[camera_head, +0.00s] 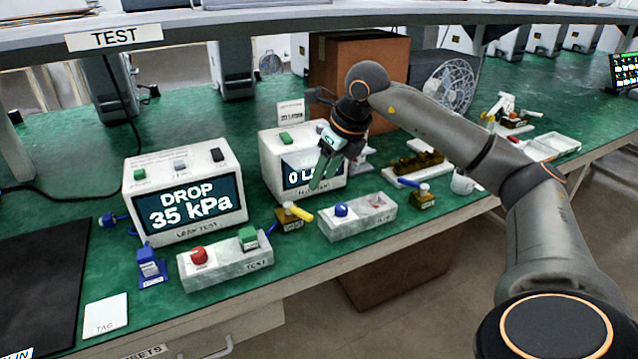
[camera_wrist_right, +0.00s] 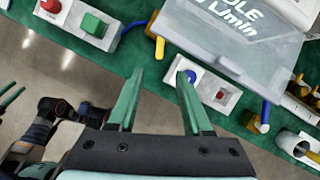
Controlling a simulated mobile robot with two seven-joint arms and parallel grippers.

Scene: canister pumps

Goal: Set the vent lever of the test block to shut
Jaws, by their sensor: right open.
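A small brass-coloured block (camera_head: 290,224) with a yellow lever (camera_head: 299,212) stands between the TEST button box and the box with the blue knob. The lever points to the right and slightly down. In the wrist view the yellow lever (camera_wrist_right: 159,47) shows beyond my fingertips. A second brass block (camera_head: 423,201) with a blue lever (camera_head: 409,183) stands farther right. I cannot tell from a label which one is the test block. My right gripper (camera_head: 322,178) is open and empty, above the bench in front of the flow display. In the wrist view its green fingers (camera_wrist_right: 160,76) are apart, touching nothing.
A leak-test display (camera_head: 188,200) reads DROP 35 kPa. The button box (camera_head: 225,265) has red and green buttons. A blue fitting (camera_head: 149,265) stands left of it. The blue-knob box (camera_head: 358,218) is right of the yellow lever. A shelf (camera_head: 240,28) spans above the bench.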

